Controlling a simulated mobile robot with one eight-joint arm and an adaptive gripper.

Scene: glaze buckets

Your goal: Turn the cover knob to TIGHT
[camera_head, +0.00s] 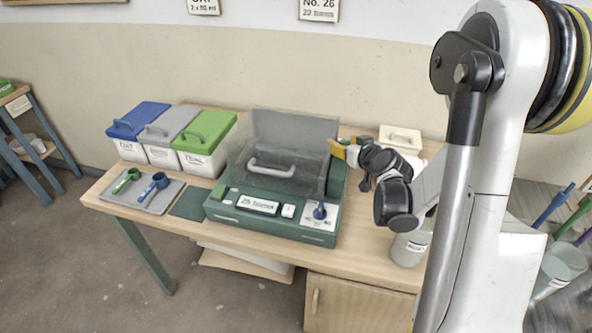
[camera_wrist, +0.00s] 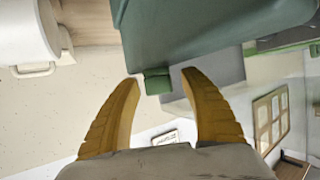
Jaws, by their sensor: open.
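A dark green machine (camera_head: 270,229) stands on the table with a clear cover (camera_head: 287,150) that has a grey handle. A blue knob (camera_head: 320,211) stands on a pale plate at the machine's front right; its marking is too small to read. My gripper (camera_head: 338,149) is at the right rear of the machine, beside the cover and well apart from the blue knob. In the wrist view my gripper (camera_wrist: 158,78) is open, with a small green block (camera_wrist: 157,83) near its yellow fingertips on a larger green body (camera_wrist: 205,30). Nothing is clearly held.
Blue, grey and green lidded bins (camera_head: 204,145) stand left of the machine. A grey tray (camera_head: 142,196) holds a green and a blue scoop. A white lidded box (camera_head: 400,138) stands behind my gripper, and a grey bucket (camera_head: 410,247) is at the table's right front.

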